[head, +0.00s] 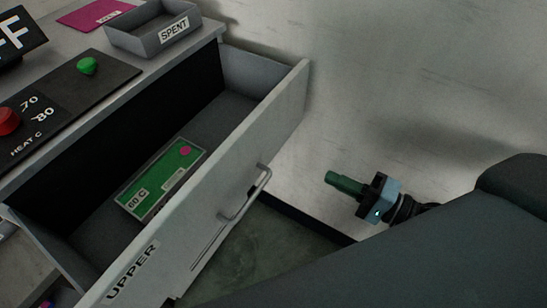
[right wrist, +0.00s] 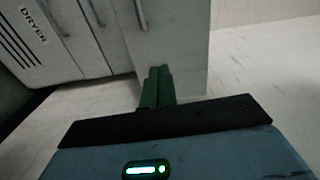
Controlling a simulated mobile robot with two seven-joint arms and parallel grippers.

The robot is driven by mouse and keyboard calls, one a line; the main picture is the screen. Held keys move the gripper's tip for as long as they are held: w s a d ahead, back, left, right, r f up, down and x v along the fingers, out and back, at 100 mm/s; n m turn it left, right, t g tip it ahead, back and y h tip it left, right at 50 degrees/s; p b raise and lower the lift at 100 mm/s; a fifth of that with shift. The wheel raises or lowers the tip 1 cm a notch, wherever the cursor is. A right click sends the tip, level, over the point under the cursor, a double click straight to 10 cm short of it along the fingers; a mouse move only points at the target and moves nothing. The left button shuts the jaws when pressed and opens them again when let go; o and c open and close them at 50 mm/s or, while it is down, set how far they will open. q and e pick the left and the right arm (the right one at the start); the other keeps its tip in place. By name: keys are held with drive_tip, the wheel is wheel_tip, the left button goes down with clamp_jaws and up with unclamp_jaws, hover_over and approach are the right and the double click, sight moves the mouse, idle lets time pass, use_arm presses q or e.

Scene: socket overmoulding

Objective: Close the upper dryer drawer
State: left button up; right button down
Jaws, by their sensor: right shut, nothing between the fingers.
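The upper dryer drawer (head: 205,190) stands pulled out in the head view, with an "UPPER" label on its front and a metal bar handle (head: 246,196). A green card marked "60 C" (head: 163,178) lies inside it. My right gripper (head: 330,178) is in the air to the right of the drawer front, apart from the handle. Its green fingers are together with nothing between them. In the right wrist view the fingers (right wrist: 157,86) point toward a pale panel (right wrist: 172,45) with a vertical handle. My left gripper does not show.
On the dryer top are a grey "SPENT" tray (head: 152,32), a pink sheet (head: 95,14), a green button (head: 87,66) and a red knob (head: 8,121). A pale wall (head: 400,70) stands behind. Another drawer edge shows below at the lower left. My dark arm covers the lower right.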

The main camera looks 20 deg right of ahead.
sight(267, 144)
drive_tip(key=shift+w+d+r+m, duration=0.1)
drive_tip(key=shift+d+r+m, duration=0.05)
drive_tip(key=shift+r+m, duration=0.15)
drive_tip(key=shift+w, duration=0.15)
drive_tip(key=p+x, duration=0.1)
drive_tip(key=x, duration=1.1)
drive_tip(key=shift+w+r+p, duration=0.1)
drive_tip(key=shift+w+p, duration=0.1)
drive_tip(key=shift+p, duration=0.2)
drive_tip(key=shift+w+a, duration=0.5)
drive_tip(key=shift+a, duration=0.1)
